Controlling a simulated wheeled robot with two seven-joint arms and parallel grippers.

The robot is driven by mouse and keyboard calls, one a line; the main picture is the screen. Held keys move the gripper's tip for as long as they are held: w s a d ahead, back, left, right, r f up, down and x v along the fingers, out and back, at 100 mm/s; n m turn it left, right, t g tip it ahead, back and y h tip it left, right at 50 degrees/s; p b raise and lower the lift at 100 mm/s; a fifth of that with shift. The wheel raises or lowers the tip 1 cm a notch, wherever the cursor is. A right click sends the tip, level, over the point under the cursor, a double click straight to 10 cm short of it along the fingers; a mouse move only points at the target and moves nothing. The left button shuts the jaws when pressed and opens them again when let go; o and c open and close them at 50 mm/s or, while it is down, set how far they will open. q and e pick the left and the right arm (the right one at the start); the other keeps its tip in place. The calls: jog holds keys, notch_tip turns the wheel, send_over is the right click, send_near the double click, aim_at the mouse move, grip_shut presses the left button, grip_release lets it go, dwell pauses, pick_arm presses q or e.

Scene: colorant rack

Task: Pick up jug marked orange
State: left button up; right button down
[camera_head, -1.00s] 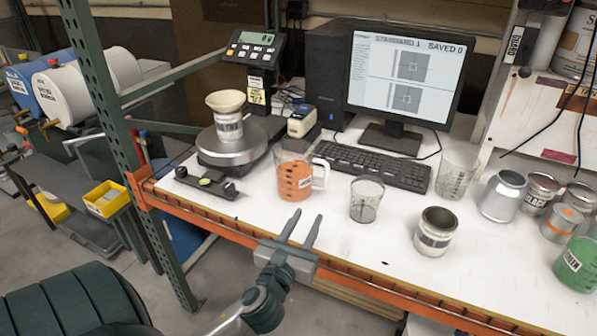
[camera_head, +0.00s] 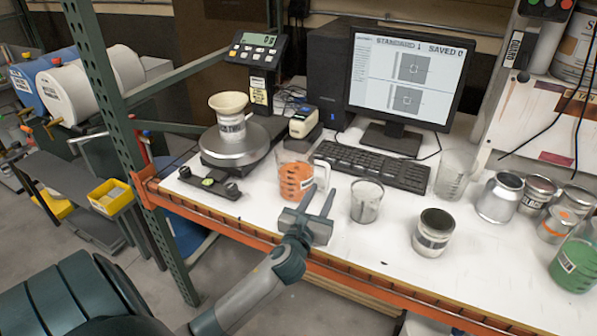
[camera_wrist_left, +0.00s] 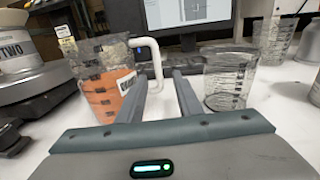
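The jug with orange colorant (camera_head: 292,183) is a clear measuring jug with a white handle (camera_head: 321,176), standing upright on the white bench. In the left wrist view, the jug (camera_wrist_left: 110,92) stands left of the fingers and its handle (camera_wrist_left: 158,62) shows beyond and between the fingertips. A label on its side shows only partly. My left gripper (camera_head: 318,192) is open and empty at the front of the bench, with its fingers pointing at the handle. Contact is not clear. My right gripper is not in view.
A clear beaker (camera_head: 366,203) stands close to the right of the fingers. A scale (camera_head: 235,154) with a labelled cup stands left of the jug, and a keyboard (camera_head: 375,167) lies behind. An orange shelf beam (camera_head: 220,226) runs along the bench front.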

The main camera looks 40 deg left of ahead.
aim_at(327, 183)
pick_arm(q)
jog(key=shift+w+a, duration=0.15)
jog(key=shift+w, duration=0.4)
jog(key=shift+w+a+p, duration=0.15)
jog(key=shift+w+p, duration=0.15)
jog(key=shift+w, duration=0.1)
jog(key=p+x, duration=0.1)
jog(key=x, duration=0.2)
jog(key=shift+w+a, duration=0.2)
jog(key=shift+w, duration=0.1)
jog(key=shift+w+a+f, duration=0.1)
jog(key=shift+w, duration=0.2)
grip_shut()
